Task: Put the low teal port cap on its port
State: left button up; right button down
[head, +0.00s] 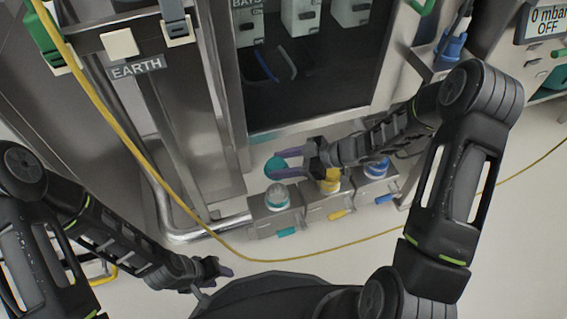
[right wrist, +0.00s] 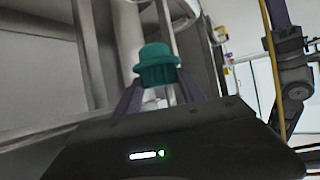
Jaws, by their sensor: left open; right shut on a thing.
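The teal port cap (head: 277,168) is held between the purple fingertips of my right gripper (head: 288,166), which is shut on it. The cap also shows in the right wrist view (right wrist: 157,66), between the two fingers. In the head view the cap is above the teal-tagged port (head: 277,197) and apart from it in the picture; the exact height between them is hard to tell. This port is the leftmost of three low boxes and has a pale, clear top. My left gripper (head: 218,270) is open and empty at the lower left, away from the ports.
Beside it stand a port with a yellow cap (head: 330,182) and one with a blue cap (head: 376,168). A yellow cable (head: 300,257) runs across the floor in front of the boxes. A steel cabinet frame (head: 222,90) stands behind them.

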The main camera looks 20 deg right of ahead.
dwell(0.3)
notch_tip(320, 180, down, 5)
jog(key=b, duration=0.6)
jog(key=shift+f, duration=0.2)
jog(key=shift+r+p, duration=0.35)
jog(key=shift+p, duration=0.35)
jog(key=shift+f+b, duration=0.65)
jog(key=shift+f, duration=0.9)
jog(key=shift+f, duration=0.1)
